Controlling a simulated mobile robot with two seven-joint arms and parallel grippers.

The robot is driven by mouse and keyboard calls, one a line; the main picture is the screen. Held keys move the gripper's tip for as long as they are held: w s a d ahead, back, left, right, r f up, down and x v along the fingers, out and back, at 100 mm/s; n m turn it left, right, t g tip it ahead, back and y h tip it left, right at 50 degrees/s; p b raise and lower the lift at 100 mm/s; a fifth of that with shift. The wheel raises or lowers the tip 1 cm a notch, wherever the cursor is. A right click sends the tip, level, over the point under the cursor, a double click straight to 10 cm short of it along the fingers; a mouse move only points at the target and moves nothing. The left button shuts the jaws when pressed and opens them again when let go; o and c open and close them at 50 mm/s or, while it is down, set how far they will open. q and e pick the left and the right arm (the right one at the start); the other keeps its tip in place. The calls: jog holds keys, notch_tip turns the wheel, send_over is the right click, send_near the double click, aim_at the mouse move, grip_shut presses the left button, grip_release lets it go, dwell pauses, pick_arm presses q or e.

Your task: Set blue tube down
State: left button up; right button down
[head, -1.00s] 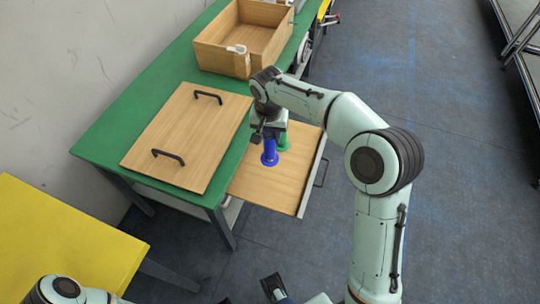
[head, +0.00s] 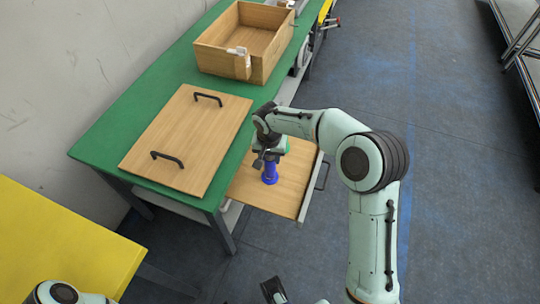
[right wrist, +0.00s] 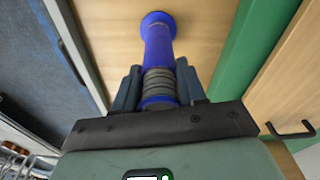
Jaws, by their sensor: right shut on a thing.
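The blue tube (head: 270,174) is upright over the pulled-out wooden drawer (head: 247,186). My right gripper (head: 268,155) is shut on the tube from above. In the right wrist view, the blue tube (right wrist: 158,50) sits between the two fingers (right wrist: 158,78), at its grey ribbed part. Its flared end is at or very near the wooden surface; I cannot tell whether it touches. My left gripper (head: 272,289) seems to show only partly at the bottom edge, away from the tube, and its jaws cannot be made out.
A wooden panel with two black handles (head: 185,140) lies on the green table (head: 110,135). An open wooden box (head: 215,62) stands further back. The near part of the drawer is clear.

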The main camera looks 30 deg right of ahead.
jog(key=shift+f, duration=0.1)
jog(key=c, duration=0.7)
grip_release()
jog(key=shift+o, duration=0.2)
jog(key=r, duration=0.4)
jog(key=r+p, duration=0.1)
jog(key=r, duration=0.3)
jog(key=s+a+r, duration=0.1)
jog(key=r, duration=0.3)
jog(key=shift+r+p, duration=0.1)
jog(key=shift+p, duration=0.25)
